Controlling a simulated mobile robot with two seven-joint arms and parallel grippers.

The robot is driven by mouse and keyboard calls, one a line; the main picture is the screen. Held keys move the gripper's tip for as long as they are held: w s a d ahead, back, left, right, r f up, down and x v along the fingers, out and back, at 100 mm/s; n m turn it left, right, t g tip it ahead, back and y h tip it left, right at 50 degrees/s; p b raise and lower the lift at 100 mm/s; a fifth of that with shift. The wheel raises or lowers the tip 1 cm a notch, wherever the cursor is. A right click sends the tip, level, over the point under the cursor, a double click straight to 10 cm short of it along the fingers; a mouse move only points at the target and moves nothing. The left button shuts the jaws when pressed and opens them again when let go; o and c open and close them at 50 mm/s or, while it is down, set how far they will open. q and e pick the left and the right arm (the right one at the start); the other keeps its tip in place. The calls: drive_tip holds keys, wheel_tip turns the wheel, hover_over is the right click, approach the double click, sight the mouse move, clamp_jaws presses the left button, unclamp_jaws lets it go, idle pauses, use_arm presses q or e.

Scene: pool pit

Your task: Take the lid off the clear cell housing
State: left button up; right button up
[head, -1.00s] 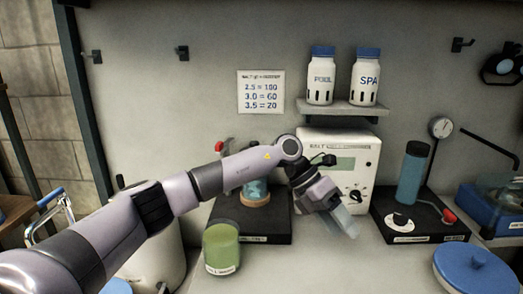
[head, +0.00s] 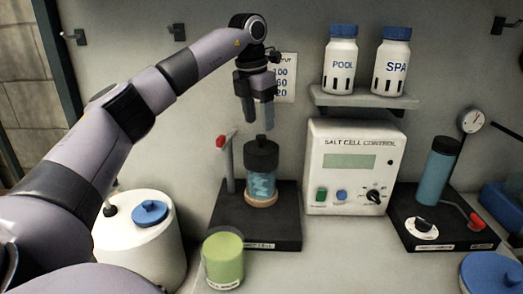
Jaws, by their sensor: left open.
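The clear cell housing (head: 262,185) stands upright on a black base (head: 230,232), with bluish contents showing through its wall. Its black lid (head: 262,155) with a knob on top sits on the housing. My left gripper (head: 257,122) is open and empty, pointing down just above the lid's knob. The fingers look apart from the knob. My right gripper is not in view.
A red-handled post (head: 229,160) stands left of the housing. The salt cell control box (head: 352,165) is close on its right, below a shelf (head: 362,99) with two bottles. A green jar (head: 223,258) stands in front. A white tank (head: 140,235) is at left.

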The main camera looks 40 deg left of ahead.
sight(260, 136)
use_arm(q)
drive_tip(key=f, duration=0.3)
drive_tip(key=w+f+p, duration=0.1)
drive_tip(key=f, duration=0.1)
drive_tip(key=shift+a+f, duration=0.3)
drive_tip(key=shift+f, duration=0.05)
clamp_jaws()
